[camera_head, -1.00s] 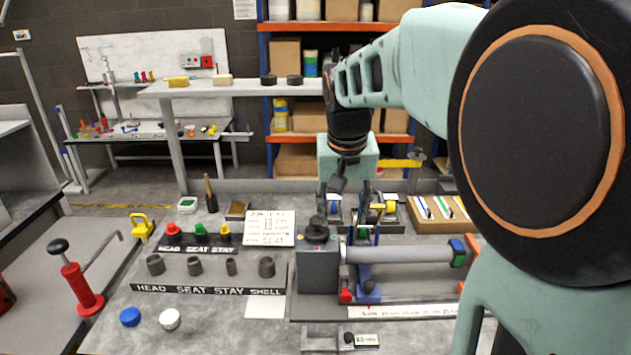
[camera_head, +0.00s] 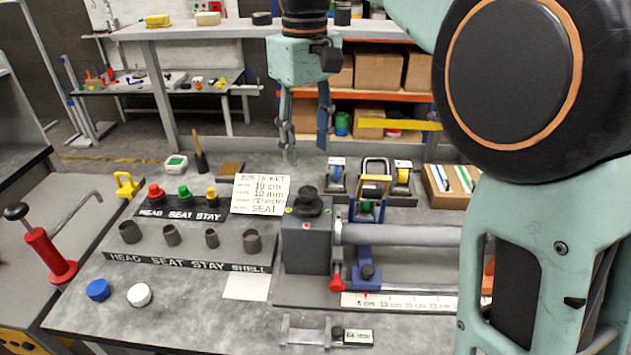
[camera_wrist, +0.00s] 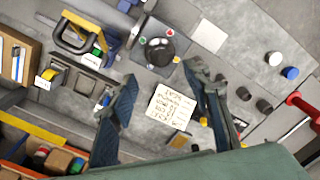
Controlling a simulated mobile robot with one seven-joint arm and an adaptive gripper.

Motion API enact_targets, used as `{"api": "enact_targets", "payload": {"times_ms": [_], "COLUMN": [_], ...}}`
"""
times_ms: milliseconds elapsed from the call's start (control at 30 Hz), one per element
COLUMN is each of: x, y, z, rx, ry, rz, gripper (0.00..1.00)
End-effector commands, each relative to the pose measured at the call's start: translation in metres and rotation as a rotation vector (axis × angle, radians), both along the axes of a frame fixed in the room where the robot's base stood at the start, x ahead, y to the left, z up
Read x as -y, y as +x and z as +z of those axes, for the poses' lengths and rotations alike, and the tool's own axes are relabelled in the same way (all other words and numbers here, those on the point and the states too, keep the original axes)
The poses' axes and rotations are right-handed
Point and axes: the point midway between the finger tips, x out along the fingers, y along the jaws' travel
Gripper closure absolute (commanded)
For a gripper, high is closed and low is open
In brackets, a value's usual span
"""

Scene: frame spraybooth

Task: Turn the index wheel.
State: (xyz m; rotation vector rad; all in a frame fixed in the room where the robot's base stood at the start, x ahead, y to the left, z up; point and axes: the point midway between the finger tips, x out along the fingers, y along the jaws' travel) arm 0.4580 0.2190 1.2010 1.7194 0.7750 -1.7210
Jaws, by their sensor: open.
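The index wheel looks to be the dark round knob (camera_head: 308,203) on top of the grey block (camera_head: 306,247) at the left end of the tube fixture. It also shows in the wrist view (camera_wrist: 159,51), with small red and green marks around it. My gripper (camera_head: 306,148) is open and empty, with its fingers pointing down. It hangs above and behind the wheel, apart from it. In the wrist view my fingers (camera_wrist: 161,75) frame the bench, and the wheel lies just beyond and between their tips. Nothing hides the wheel.
A grey tube (camera_head: 400,234) runs right from the block, with a red-handled lever (camera_head: 337,282) in front. A job ticket (camera_head: 260,194) stands left of the block. A clamp with a dark-topped yellow handle (camera_head: 374,180) stands behind. A raised shelf (camera_head: 210,32) is behind my gripper.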

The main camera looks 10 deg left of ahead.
Motion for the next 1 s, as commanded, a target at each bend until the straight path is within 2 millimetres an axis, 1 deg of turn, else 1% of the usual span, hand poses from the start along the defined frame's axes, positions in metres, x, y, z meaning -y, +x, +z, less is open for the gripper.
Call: {"api": "enact_targets", "payload": {"times_ms": [33,200,300,433,600,867,900,1000], "x": [0.001,0.001,0.001,0.001,0.001,0.001,0.001,0.001], "y": [-0.001,-0.001,-0.001,0.000,0.000,0.000,0.000,0.000], "z": [-0.011,-0.045,-0.062,-0.080,-0.091,-0.093,-0.092,-0.092], "rx": [-0.003,-0.002,-0.002,-0.001,0.001,0.001,0.001,0.001], "ry": [-0.002,-0.002,-0.002,-0.001,-0.001,-0.001,-0.001,-0.001], "rz": [-0.001,-0.002,-0.002,-0.003,-0.003,-0.004,-0.004,-0.004], "gripper": [0.55,0.55,0.55,0.55,0.55,0.55,0.57,0.68]}}
